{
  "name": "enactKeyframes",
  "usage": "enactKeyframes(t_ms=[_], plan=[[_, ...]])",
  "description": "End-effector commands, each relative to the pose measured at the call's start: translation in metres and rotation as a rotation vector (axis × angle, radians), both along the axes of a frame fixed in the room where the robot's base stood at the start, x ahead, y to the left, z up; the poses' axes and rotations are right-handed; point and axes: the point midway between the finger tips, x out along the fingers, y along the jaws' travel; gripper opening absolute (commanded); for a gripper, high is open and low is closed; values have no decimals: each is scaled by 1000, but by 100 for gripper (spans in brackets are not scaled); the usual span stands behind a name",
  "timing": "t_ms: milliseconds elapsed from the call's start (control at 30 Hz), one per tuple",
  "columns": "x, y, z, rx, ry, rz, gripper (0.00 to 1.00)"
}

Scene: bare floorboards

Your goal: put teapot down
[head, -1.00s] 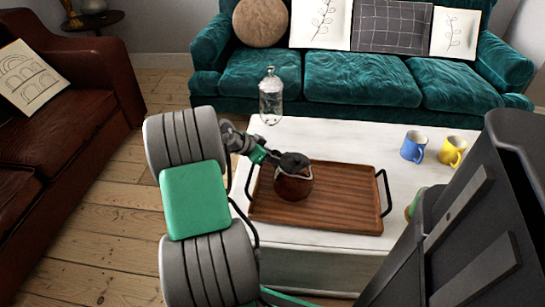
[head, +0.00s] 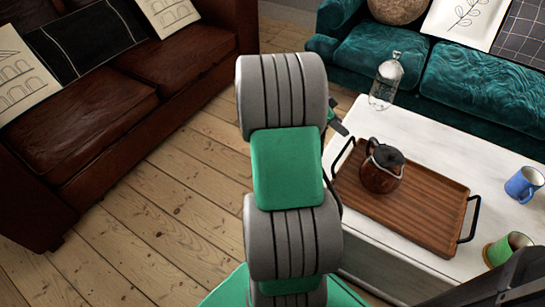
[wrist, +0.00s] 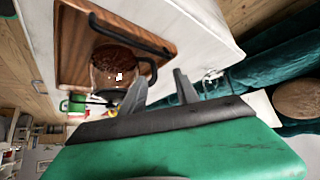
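The teapot (head: 382,172), a brown glass pot with a black lid and handle, stands upright on the wooden tray (head: 425,220) on the white table. It also shows in the wrist view (wrist: 112,72), beyond my fingers, with the tray (wrist: 72,50) behind it. My gripper (wrist: 160,78) is open, its two fingers apart with nothing seen between them. In the head view my gripper (head: 338,126) is mostly hidden behind my arm, left of the teapot and clear of it.
A clear glass jar (head: 386,82) stands on the table's far corner. A blue mug (head: 524,184) and a green mug (head: 507,248) are at the right. A teal sofa (head: 470,85) stands behind the table and a brown leather sofa (head: 100,100) at the left. Floorboards (head: 170,200) between are clear.

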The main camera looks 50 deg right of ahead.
Motion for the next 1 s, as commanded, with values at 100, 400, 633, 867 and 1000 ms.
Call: enactKeyframes(t_ms=[100, 400, 633, 867, 1000], plan=[[72, 75, 11, 153, -8, 369, 37], [111, 385, 16, 542, 186, 1690, 37], [75, 455, 11, 604, 279, 2046, 37], [76, 453, 10, 604, 278, 2041, 37], [76, 453, 10, 605, 277, 2039, 37]])
